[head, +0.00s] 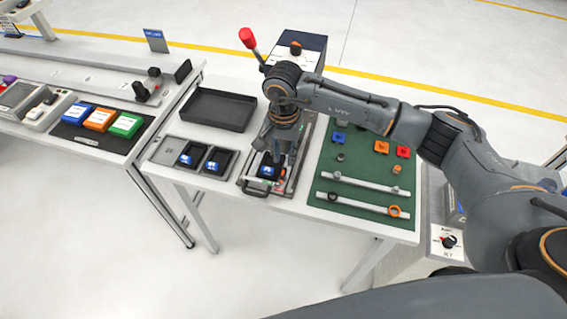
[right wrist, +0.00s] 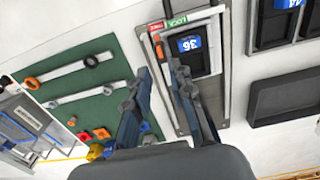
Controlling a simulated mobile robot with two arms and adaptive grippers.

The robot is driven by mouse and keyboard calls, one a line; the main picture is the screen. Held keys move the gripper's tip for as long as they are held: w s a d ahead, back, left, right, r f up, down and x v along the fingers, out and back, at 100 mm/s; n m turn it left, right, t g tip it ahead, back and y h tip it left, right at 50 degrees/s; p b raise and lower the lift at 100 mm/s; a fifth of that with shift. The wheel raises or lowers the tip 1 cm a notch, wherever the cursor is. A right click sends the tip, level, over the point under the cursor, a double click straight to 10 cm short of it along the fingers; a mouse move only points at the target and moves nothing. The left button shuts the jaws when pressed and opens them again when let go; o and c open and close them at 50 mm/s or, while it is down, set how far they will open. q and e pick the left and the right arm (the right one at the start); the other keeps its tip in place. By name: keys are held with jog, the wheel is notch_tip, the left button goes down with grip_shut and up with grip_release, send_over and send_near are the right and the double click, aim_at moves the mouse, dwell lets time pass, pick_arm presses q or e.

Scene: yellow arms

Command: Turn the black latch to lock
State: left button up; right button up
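A fixture with a grey frame (right wrist: 226,70) holds a dark block with a blue label reading 36 (right wrist: 190,43); in the head view the labelled block (head: 268,172) shows beside my gripper. Red and green labels, the green one reading LOCK (right wrist: 176,21), sit at one end of the frame. My right gripper (head: 282,158) points down over the fixture. In the wrist view its two fingers (right wrist: 160,72) are apart, with the fixture's side strip between them. My left gripper is out of view.
A green mat (head: 345,165) with rails, rings and coloured blocks lies right of the fixture. Two small trays (head: 183,172) with blue-labelled blocks are on its left, with an empty black tray (head: 218,108) behind. A red-knobbed lever (head: 247,38) and a dark box stand at the back.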

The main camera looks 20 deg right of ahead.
aim_at(283, 171)
notch_tip(283, 171, down, 6)
jog(key=shift+f+p, duration=0.1)
jog(key=shift+p, duration=0.6)
jog(key=shift+c, duration=0.4)
jog(key=shift+a, duration=0.1)
grip_shut()
